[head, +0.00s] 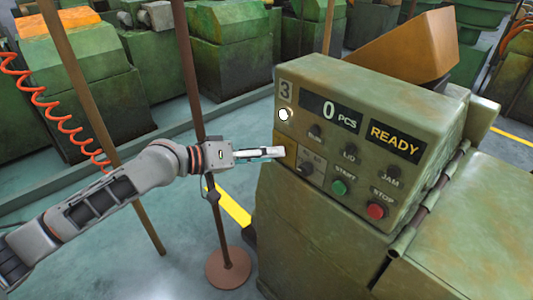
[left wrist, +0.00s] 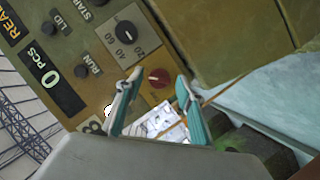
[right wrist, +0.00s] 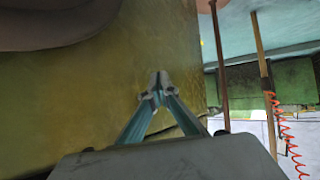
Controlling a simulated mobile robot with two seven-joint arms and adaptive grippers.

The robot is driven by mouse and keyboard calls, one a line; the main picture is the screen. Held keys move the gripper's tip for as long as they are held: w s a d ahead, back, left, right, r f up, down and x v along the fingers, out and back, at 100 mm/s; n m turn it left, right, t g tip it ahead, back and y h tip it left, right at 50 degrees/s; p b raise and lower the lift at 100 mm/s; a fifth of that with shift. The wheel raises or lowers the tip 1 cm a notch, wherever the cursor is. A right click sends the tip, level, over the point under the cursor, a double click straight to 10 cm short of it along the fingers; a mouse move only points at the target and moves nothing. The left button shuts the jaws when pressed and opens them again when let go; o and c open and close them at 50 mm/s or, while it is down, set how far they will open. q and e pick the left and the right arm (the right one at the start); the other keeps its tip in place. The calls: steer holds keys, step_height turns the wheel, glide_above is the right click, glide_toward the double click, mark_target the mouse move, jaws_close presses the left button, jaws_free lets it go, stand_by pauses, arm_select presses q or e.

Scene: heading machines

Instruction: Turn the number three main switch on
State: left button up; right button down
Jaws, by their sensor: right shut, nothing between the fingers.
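The number three machine's control panel (head: 350,130) bears a "3" label (head: 285,91). In the left wrist view a red rotary knob (left wrist: 158,77) sits on the yellowish panel. It looks like the main switch; my left gripper hides it in the head view. My left gripper (head: 282,152) is at the panel's lower left edge; its fingers (left wrist: 157,88) are apart, one on each side of the knob in the picture. I cannot tell whether they touch it. My right gripper (right wrist: 158,85) is shut and empty, near a worn green-yellow surface, and outside the head view.
The panel shows a READY display (head: 395,139), a 0 PCS counter (head: 329,111), a lit white lamp (head: 284,114), a green start button (head: 339,187), a red stop button (head: 376,211) and a dial (head: 304,169). A brown post (head: 194,80) stands near my left arm.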

arm_select(q)
steer(key=v, duration=1.2)
steer(key=shift+a+r, duration=0.1)
stand_by(0.5)
